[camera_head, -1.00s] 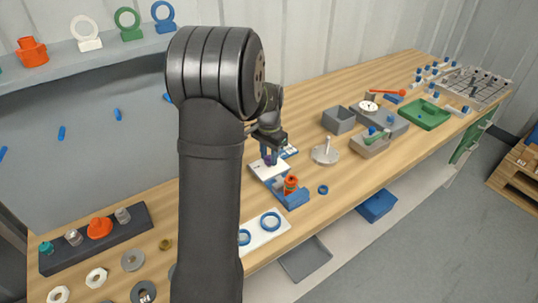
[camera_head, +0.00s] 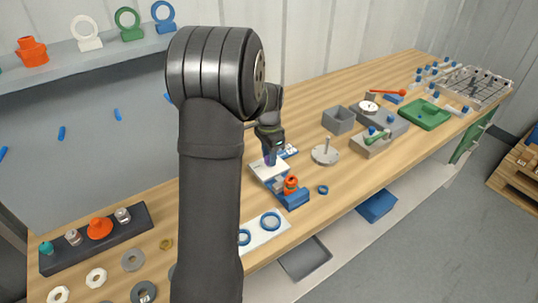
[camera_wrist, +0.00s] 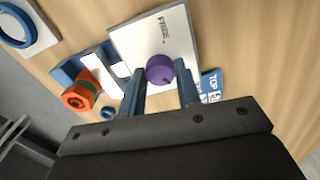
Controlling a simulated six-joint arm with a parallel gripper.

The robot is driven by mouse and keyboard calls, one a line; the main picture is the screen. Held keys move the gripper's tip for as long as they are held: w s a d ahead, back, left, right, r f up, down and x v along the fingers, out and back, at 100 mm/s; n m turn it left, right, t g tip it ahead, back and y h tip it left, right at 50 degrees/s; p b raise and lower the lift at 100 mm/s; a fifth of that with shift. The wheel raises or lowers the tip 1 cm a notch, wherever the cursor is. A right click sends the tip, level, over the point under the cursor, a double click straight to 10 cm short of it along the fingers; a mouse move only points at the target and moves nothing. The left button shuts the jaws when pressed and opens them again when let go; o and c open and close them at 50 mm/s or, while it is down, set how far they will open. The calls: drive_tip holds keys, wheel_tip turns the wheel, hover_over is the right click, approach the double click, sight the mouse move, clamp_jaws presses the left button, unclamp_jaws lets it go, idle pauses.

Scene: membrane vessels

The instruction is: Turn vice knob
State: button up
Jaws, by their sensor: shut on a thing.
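The purple knob (camera_wrist: 160,69) sits on a white plate (camera_wrist: 172,30) in the wrist view. My gripper (camera_wrist: 162,80) is over the plate with its two blue fingers on either side of the knob, shut on it. In the head view my gripper (camera_head: 270,154) points down at the plate (camera_head: 257,169), and the knob is mostly hidden there. The blue vice (camera_head: 294,201) adjoins the plate and holds an orange part (camera_head: 291,183). This orange part also shows in the wrist view (camera_wrist: 76,97), at the left.
A grey round base with an upright pin (camera_head: 326,154) stands right of the vice. A blue ring (camera_head: 323,190) lies close by. A white board with blue rings (camera_head: 254,236) lies in front. A grey bin (camera_head: 338,120) and a green tray (camera_head: 424,114) are farther back.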

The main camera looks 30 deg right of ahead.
drive_tip(key=o, duration=1)
drive_tip(key=shift+c, duration=0.2)
wheel_tip(320, 180, up, 18)
drive_tip(key=shift+f, duration=0.25)
drive_tip(key=shift+f, duration=0.15)
wheel_tip(320, 180, down, 17)
drive_tip(key=shift+f, duration=0.15)
idle(0.4)
